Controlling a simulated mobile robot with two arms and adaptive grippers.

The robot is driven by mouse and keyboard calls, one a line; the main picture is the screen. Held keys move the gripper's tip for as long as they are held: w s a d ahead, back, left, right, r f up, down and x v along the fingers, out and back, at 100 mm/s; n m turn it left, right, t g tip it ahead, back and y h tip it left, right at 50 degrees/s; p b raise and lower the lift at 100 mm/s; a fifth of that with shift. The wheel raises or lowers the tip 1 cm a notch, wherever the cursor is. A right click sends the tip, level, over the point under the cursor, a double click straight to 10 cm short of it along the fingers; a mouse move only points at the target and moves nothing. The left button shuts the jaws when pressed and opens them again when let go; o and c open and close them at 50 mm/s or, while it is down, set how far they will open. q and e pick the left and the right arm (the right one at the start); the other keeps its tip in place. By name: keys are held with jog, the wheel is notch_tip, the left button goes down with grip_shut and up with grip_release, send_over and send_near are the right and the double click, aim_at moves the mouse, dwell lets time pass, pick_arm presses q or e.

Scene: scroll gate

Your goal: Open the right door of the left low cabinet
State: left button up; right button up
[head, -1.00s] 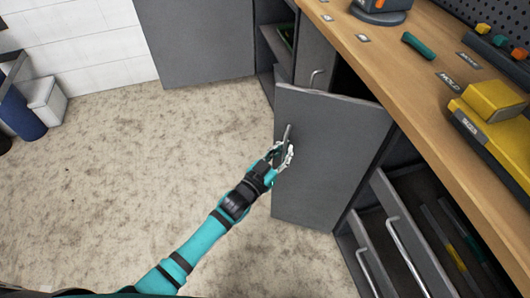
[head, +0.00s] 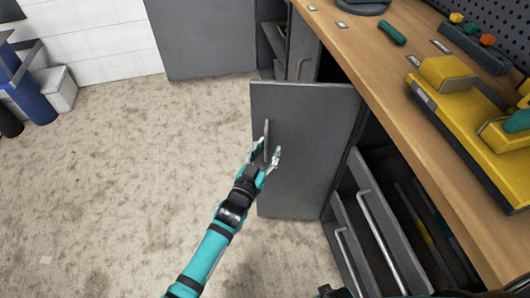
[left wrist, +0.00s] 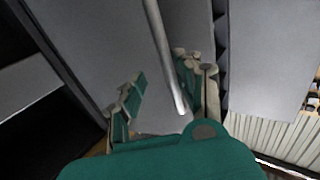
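The grey cabinet door (head: 305,150) stands swung out from under the workbench, and it fills much of the left wrist view (left wrist: 90,45). Its bar handle (head: 266,138) is upright near the door's left edge. My left gripper (head: 267,153) is at the handle with its fingers apart. In the left wrist view the handle bar (left wrist: 162,50) passes between the two fingers of the left gripper (left wrist: 160,95), with gaps visible on both sides. Contact with the bar cannot be told. My right gripper is not clearly seen.
Another grey door panel (head: 205,35) stands open at the back. Pulled-out drawers (head: 375,225) with bar handles are right of the door. The wooden worktop (head: 385,75) carries yellow tools (head: 470,120).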

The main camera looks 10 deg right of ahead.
pick_arm(q)
jog(key=v, duration=1.2)
jog(key=shift+f, duration=0.1)
